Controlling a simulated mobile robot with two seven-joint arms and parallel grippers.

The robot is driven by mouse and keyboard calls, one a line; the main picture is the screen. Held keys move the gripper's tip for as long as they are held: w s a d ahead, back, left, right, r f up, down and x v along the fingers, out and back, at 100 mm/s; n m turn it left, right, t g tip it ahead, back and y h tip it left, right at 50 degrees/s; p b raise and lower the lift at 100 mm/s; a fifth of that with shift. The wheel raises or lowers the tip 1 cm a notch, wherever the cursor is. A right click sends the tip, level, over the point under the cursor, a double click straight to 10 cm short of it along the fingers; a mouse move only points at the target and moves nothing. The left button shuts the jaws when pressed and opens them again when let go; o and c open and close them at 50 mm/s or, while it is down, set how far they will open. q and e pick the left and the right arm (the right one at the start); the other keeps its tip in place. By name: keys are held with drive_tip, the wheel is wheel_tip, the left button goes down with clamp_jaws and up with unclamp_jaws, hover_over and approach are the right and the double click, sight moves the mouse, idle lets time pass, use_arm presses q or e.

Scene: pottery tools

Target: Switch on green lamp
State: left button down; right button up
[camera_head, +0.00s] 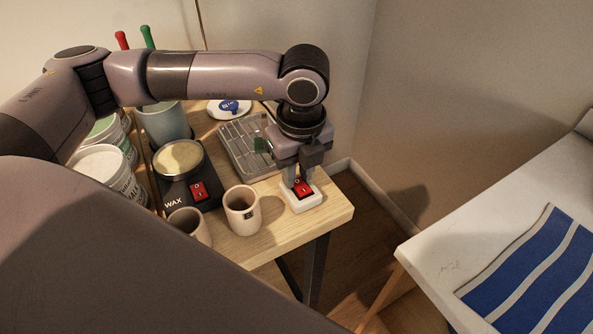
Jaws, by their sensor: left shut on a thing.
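A white switch box with a red rocker (303,188) sits near the right front corner of the wooden table. My left gripper (303,184) points down at it, with its fingers around the rocker area, and is shut on the switch. The fingers hide part of the box, so the rocker's position is hard to tell. My right gripper is not in view.
A wire rack (240,146) lies behind. A table with blue-striped cloth (535,275) is at right.

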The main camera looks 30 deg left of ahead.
sight(304, 190)
use_arm(q)
drive_tip(key=shift+s+d+f+t+y+b, duration=0.15)
drive_tip(key=shift+d+t+y+b, duration=0.2)
drive_tip(key=shift+y+b, duration=0.35)
drive_tip(key=shift+a+r+t, duration=0.1)
drive_tip(key=shift+r+t, duration=0.1)
drive_tip(key=shift+t, duration=0.05)
drive_tip(key=c, duration=0.9)
unclamp_jaws()
drive_tip(key=shift+r, duration=0.1)
drive_tip(key=shift+b+v, duration=0.6)
drive_tip(key=shift+v, duration=2.95)
